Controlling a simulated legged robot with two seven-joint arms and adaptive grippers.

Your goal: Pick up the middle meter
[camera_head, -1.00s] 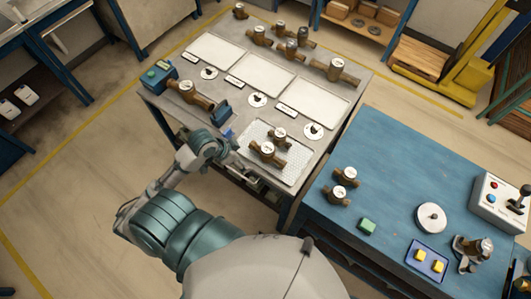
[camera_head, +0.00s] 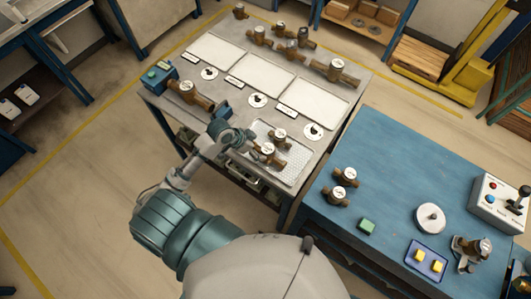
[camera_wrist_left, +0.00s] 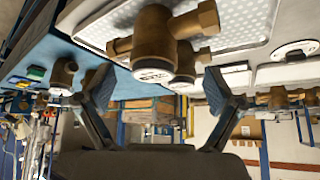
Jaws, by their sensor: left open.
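Two brass meters with white round dials, a nearer one (camera_head: 267,149) and a farther one (camera_head: 281,135), stand on a perforated tray (camera_head: 294,168) at the front right of the grey bench. Several more brass meters, such as one at the back (camera_head: 304,34), stand elsewhere; I cannot tell which one is the middle meter. My left gripper (camera_head: 253,143) is at the tray's left edge, just left of the nearer meter. In the left wrist view my left gripper (camera_wrist_left: 158,90) is open, and a brass meter (camera_wrist_left: 155,48) shows beyond and between its fingers. My right gripper is not in view.
A larger meter assembly (camera_head: 190,95) lies left of my left arm, near a blue-green box (camera_head: 155,77). White panels (camera_head: 265,74) cover the bench's middle. A blue table (camera_head: 395,165) with two meters, a green block (camera_head: 367,226) and a control box (camera_head: 500,203) stands at right.

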